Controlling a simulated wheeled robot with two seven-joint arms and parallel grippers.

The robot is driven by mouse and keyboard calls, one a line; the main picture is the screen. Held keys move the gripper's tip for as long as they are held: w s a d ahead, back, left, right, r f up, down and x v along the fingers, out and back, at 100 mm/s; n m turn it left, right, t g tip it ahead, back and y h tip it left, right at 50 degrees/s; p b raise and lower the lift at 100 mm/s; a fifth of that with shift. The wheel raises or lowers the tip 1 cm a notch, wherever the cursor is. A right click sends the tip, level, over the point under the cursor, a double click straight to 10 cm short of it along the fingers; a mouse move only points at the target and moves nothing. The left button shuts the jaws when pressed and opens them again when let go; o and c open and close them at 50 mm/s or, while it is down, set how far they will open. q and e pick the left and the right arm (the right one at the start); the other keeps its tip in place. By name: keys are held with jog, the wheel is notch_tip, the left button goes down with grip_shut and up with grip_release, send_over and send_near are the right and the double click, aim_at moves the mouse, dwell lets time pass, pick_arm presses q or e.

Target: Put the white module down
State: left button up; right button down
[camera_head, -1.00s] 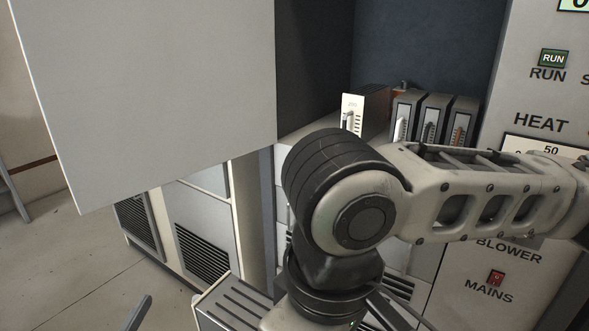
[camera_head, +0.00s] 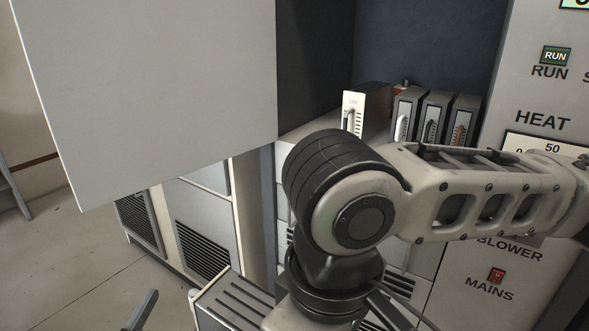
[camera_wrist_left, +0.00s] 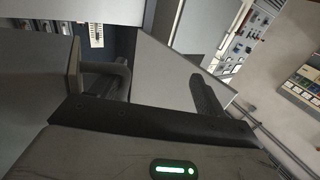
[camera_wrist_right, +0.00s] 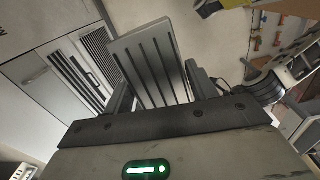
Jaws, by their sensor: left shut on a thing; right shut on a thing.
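A module with a white front (camera_head: 352,112) and a brown side stands upright on the cabinet shelf, beside grey modules. My right gripper (camera_wrist_right: 155,85) is shut on a pale grey slotted module (camera_wrist_right: 150,55), which also shows low in the head view (camera_head: 232,302), in front of the cabinet and below the shelf. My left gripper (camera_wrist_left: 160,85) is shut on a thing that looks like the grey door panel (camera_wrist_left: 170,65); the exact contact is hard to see.
The large grey door (camera_head: 150,95) stands open at the left. Several grey modules (camera_head: 433,118) fill the right of the shelf. A control panel (camera_head: 545,100) is at the right. The floor (camera_head: 75,260) at the lower left looks mostly clear.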

pick_arm(q)
jog(key=shift+o, duration=1.4)
jog(key=shift+w+a+f+n+g+y, duration=0.1)
jog(key=shift+a+f+n+g+y, duration=0.25)
jog(key=shift+a+f+y, duration=0.55)
pick_arm(e)
jog(key=shift+s+d+r, duration=0.1)
jog(key=shift+d+r, duration=0.05)
jog(key=shift+d, duration=0.05)
pick_arm(q)
jog(key=shift+d+r+h, duration=0.2)
jog(key=shift+r+h, duration=0.1)
jog(key=shift+h, duration=0.3)
jog(key=shift+c, duration=0.2)
jog(key=d+r+m+h, duration=0.2)
jog(key=shift+d+r+h, duration=0.15)
jog(key=shift+d+h, duration=0.15)
jog(key=shift+d, duration=0.05)
jog(key=c, duration=0.6)
jog(key=shift+d+r+m+g+h, duration=0.15)
jog(key=shift+d+r+m+h, duration=0.2)
jog(key=shift+d+h, duration=0.2)
jog(key=shift+d+r+m+g+h, duration=0.1)
jog(key=shift+d+r+m+h, duration=0.2)
jog(key=shift+d+h, duration=0.2)
jog(key=shift+c, duration=0.2)
pick_arm(e)
jog(key=shift+a, duration=0.1)
